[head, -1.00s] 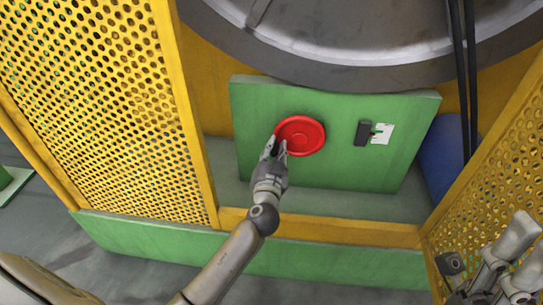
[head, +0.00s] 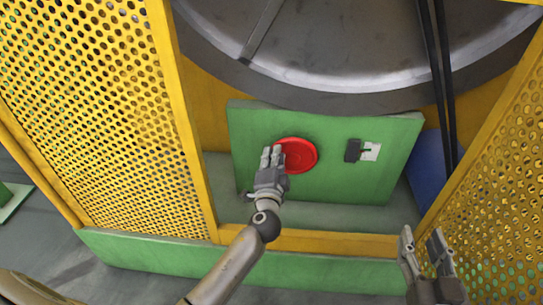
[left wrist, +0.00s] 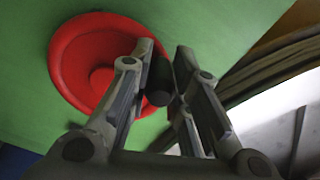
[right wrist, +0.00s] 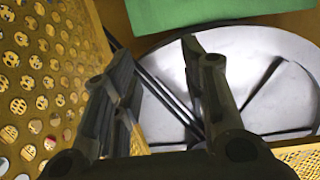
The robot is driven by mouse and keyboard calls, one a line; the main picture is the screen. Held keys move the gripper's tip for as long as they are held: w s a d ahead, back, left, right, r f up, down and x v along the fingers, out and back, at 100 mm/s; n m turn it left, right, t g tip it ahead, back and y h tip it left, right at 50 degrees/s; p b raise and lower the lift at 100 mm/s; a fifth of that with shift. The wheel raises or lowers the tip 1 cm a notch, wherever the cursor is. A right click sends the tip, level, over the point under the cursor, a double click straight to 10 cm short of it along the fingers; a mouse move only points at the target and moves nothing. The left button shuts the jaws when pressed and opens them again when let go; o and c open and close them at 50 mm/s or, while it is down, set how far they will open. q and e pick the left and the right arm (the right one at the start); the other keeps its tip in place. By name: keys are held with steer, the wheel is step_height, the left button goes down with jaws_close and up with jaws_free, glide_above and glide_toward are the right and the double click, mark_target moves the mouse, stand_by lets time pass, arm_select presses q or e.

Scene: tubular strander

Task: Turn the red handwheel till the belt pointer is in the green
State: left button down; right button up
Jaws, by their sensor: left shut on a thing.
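The red handwheel (head: 300,155) is on the face of a green panel (head: 320,187). In the left wrist view the wheel (left wrist: 75,60) shows tilted, with a dark handle (left wrist: 158,85) at its rim. My left gripper (head: 271,157) is at the wheel's left edge, its fingers (left wrist: 165,58) shut on this handle. Right of the wheel is the belt gauge, a dark block (head: 353,150) beside a white plate (head: 371,151). The pointer's place against the green is too small to tell. My right gripper (head: 422,243) is open and empty, in front of the opening at lower right.
A large grey drum (head: 350,50) hangs over the panel, with black belts (head: 437,80) at its right. Yellow perforated guards stand left (head: 115,120) and right (head: 495,190). A blue cylinder (head: 430,165) is behind the panel's right edge. A low green sill runs along the front.

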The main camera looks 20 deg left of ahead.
arm_select(q)
steer(key=shift+w+d+r+m+p, duration=0.1)
steer(key=shift+d+r+m+p, duration=0.2)
steer(key=shift+m, duration=0.25)
steer(key=shift+d+r+m+p, duration=0.15)
steer(key=shift+r+m+p, duration=0.15)
steer(key=shift+m, duration=0.25)
steer(key=shift+d, duration=0.1)
arm_select(e)
steer(key=s+d+f+g+h, duration=0.1)
steer(key=s+d+f+g, duration=0.1)
steer(key=f, duration=0.5)
steer(key=shift+s+f+g+h, duration=0.35)
steer(key=shift+s+g, duration=0.4)
steer(key=shift+g, duration=0.65)
arm_select(q)
steer(key=c, duration=1.3)
jaws_free()
arm_select(e)
steer(key=shift+r, duration=0.1)
arm_select(q)
steer(key=v, duration=1.2)
